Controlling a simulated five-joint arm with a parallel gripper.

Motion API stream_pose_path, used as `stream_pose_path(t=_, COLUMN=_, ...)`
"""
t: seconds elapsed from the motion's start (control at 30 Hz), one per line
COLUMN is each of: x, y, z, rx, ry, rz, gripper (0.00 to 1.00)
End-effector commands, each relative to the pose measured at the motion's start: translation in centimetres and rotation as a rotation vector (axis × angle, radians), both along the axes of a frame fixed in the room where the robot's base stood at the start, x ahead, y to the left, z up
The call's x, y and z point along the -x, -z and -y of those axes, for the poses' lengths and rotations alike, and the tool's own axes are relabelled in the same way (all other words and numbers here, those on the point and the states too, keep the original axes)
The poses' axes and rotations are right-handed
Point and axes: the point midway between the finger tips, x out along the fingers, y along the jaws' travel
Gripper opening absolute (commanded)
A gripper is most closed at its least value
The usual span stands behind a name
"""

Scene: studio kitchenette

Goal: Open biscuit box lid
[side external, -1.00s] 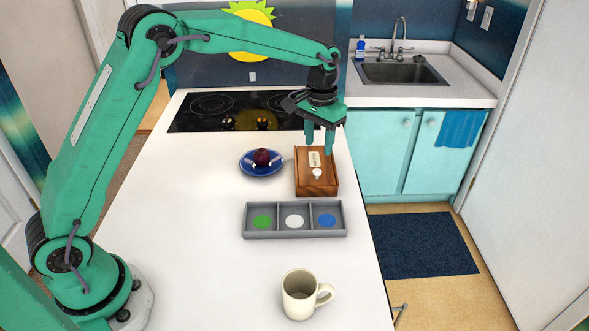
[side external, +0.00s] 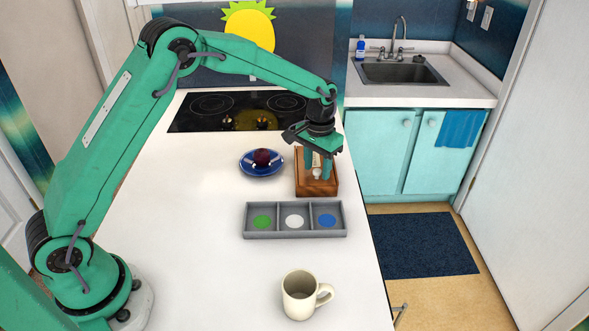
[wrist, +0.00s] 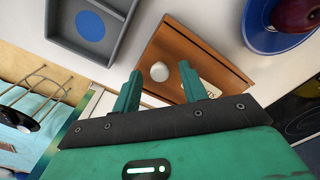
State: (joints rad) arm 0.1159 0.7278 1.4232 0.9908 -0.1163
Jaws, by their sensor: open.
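The wooden biscuit box (side external: 318,187) stands on the white counter with its lid shut. A pale round knob (side external: 317,173) and a pale label sit on the lid. In the wrist view the box (wrist: 187,47) shows with the knob (wrist: 160,71) just beyond and between the fingertips; the label is partly hidden by a finger. My gripper (side external: 317,174) is open and points down over the lid. I cannot tell whether the fingertips touch the lid.
A blue plate (side external: 247,170) with a dark round fruit (side external: 262,157) is left of the box. A grey three-compartment tray (side external: 276,220) lies in front of it. A cream mug (side external: 299,297) stands nearer. The cooktop (side external: 190,112) is behind; the counter's left is clear.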

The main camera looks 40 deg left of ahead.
Motion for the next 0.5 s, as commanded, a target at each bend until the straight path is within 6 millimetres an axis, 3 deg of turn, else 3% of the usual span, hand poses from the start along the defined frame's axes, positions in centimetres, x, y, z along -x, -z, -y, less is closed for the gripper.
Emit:
stream_pose_path(t=0.27, x=0.01, y=0.08, z=0.00, rx=0.000, ry=0.000, rz=0.000, gripper=0.41)
stream_pose_path(t=0.47, x=0.01, y=0.07, z=0.00, rx=0.000, ry=0.000, rz=0.000, gripper=0.02)
stream_pose_path(t=0.5, x=0.00, y=0.07, z=0.00, rx=0.000, ry=0.000, rz=0.000, gripper=0.00)
